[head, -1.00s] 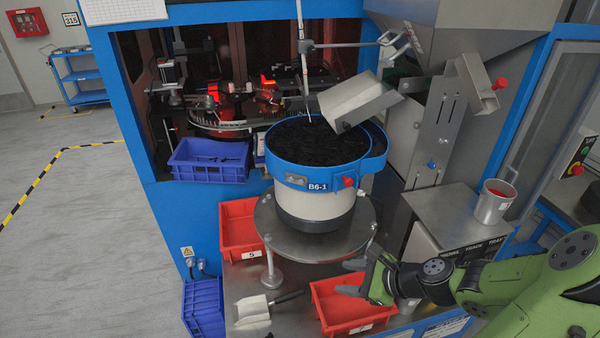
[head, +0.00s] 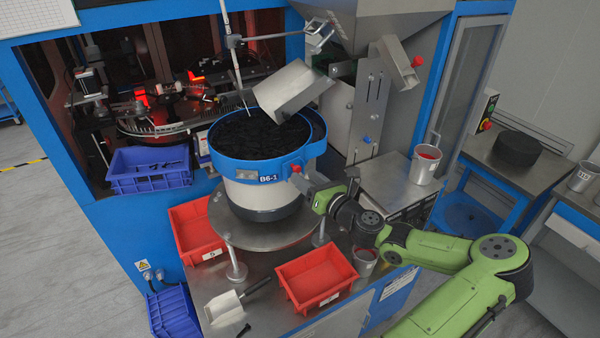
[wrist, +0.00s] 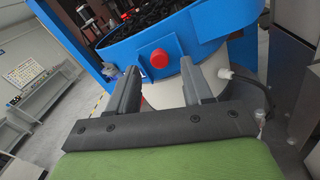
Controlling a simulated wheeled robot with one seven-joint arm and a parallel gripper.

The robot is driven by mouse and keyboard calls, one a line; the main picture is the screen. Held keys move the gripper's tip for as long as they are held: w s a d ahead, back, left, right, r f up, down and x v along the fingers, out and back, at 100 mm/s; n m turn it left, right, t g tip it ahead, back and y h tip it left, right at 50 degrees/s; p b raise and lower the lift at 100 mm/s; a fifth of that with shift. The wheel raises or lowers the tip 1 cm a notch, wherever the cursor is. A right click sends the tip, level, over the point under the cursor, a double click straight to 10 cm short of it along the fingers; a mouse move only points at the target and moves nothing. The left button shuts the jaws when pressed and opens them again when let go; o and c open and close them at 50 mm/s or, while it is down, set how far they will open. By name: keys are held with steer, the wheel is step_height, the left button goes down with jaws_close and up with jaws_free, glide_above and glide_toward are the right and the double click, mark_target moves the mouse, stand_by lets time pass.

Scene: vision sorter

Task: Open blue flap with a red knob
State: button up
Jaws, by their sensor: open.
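The blue flap (wrist: 147,60) is part of the blue rim around the bowl feeder marked B6-1 (head: 262,160), which is full of black parts. Its red knob (wrist: 159,58) sticks out from the front, and also shows in the head view (head: 295,169). My gripper (wrist: 163,82) is open and empty. In the wrist view its two fingers point at the rim, and the knob appears between and just beyond their tips. In the head view the gripper is right beside the knob, on its right. The fingertips are partly hidden there.
A metal chute (head: 290,92) hangs over the bowl. Red bins (head: 317,297) and a metal scoop (head: 222,306) lie on the bench below. A metal cup (head: 425,165) stands on the box at right. A cable (wrist: 240,80) runs close to the right finger.

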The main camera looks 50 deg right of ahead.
mark_target(298, 171)
steer(key=shift+w+d, duration=0.15)
steer(key=shift+w, duration=0.65)
steer(key=shift+w+d, duration=0.15)
steer(key=shift+w, duration=0.6)
steer(key=shift+c, duration=0.4)
jaws_close()
steer(key=shift+s+f, duration=0.1)
